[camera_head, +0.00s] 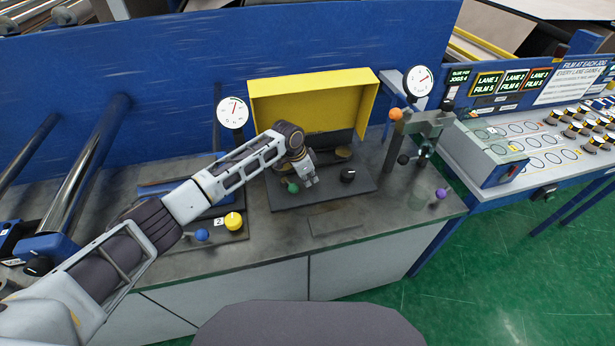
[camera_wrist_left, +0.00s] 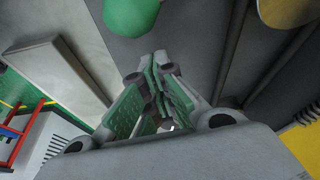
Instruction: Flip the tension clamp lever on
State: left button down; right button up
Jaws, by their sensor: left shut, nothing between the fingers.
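My left gripper (camera_head: 311,180) is over the dark panel under the yellow hood, shut and empty. In the left wrist view its green-padded fingers (camera_wrist_left: 160,68) are together. A green ball knob (camera_head: 292,187) is just left of the gripper; the knob also shows at the top of the left wrist view (camera_wrist_left: 131,14), apart from the fingertips. A grey clamp-like fixture (camera_head: 428,126) stands at the right of the bench, with an orange ball (camera_head: 395,115) on top and a dark ball (camera_head: 402,159) below. No label shows which lever is the tension clamp lever.
The yellow hood (camera_head: 320,98) stands behind the gripper. A black knob (camera_head: 348,174) is to its right. Blue (camera_head: 201,235), yellow (camera_head: 233,221) and purple (camera_head: 441,193) knobs sit along the bench. Dial gauges (camera_head: 232,112) and (camera_head: 418,81) flank the hood. The bench front (camera_head: 335,226) is clear.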

pick_arm(q)
jog(key=shift+w+d, duration=0.3)
jog(key=shift+d, duration=0.35)
jog(key=shift+w+r, duration=0.1)
jog(key=shift+w, duration=0.05)
jog(key=shift+r, duration=0.15)
jog(key=shift+s+a+r, duration=0.2)
jog(key=shift+a+r, duration=0.05)
jog(key=shift+r, duration=0.3)
jog(key=shift+s+a+r, duration=0.2)
jog(key=shift+r, duration=0.3)
jog(key=b+v, duration=0.1)
jog(key=v, duration=0.6)
pick_arm(e)
jog(key=shift+w+d+f, duration=0.4)
jog(key=shift+d+f, duration=0.05)
jog(key=shift+d, duration=0.05)
jog(key=shift+d, duration=0.1)
pick_arm(q)
jog(key=shift+s, duration=0.15)
